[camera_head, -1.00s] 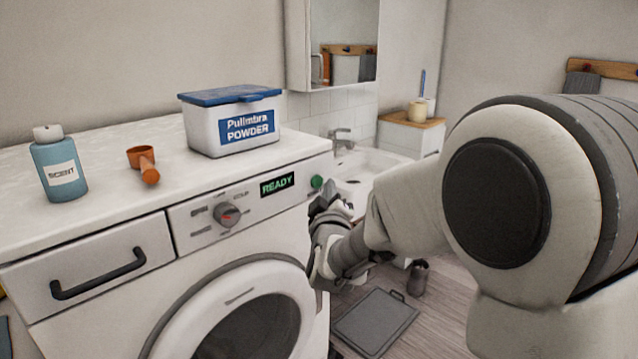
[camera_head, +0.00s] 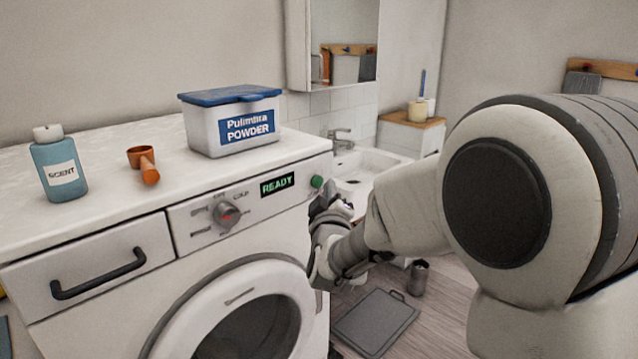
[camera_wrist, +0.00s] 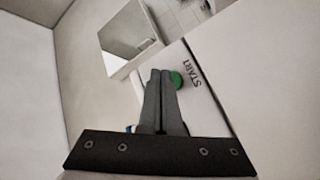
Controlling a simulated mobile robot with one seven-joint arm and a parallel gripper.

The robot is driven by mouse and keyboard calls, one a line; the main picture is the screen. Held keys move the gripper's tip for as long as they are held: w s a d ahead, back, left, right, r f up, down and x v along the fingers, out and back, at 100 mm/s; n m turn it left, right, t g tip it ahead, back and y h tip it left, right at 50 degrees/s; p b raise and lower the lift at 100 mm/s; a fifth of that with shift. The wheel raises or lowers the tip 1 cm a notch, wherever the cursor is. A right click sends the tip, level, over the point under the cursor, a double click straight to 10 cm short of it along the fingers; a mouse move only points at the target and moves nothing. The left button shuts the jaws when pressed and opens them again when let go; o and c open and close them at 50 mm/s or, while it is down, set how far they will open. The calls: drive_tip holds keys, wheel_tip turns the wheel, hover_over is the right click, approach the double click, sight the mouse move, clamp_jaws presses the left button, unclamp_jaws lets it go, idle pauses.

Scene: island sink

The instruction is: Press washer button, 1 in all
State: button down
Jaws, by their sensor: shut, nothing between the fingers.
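The green round washer button (camera_head: 317,182) sits at the right end of the washer's control panel. In the wrist view the green button (camera_wrist: 177,80) shows beside the "START" label, right by the fingertips, partly covered by them. My gripper (camera_head: 325,205) is in front of the panel's right end, just below the button in the head view. In the wrist view its two fingers (camera_wrist: 160,78) are together and hold nothing. I cannot tell whether the tips touch the button. The washer's display (camera_head: 277,184) reads "READY". The washer (camera_head: 190,285) has its round door below.
On the washer top stand a blue scent bottle (camera_head: 59,165), an orange scoop (camera_head: 145,163) and a white powder box (camera_head: 233,125) with a blue lid. A sink (camera_head: 365,170) is behind to the right. A grey scale-like slab (camera_head: 375,322) lies on the floor.

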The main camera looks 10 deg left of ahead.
drive_tip(key=shift+w+a, duration=0.1)
idle(0.5)
drive_tip(key=shift+w+a, duration=0.15)
drive_tip(key=shift+a, duration=0.1)
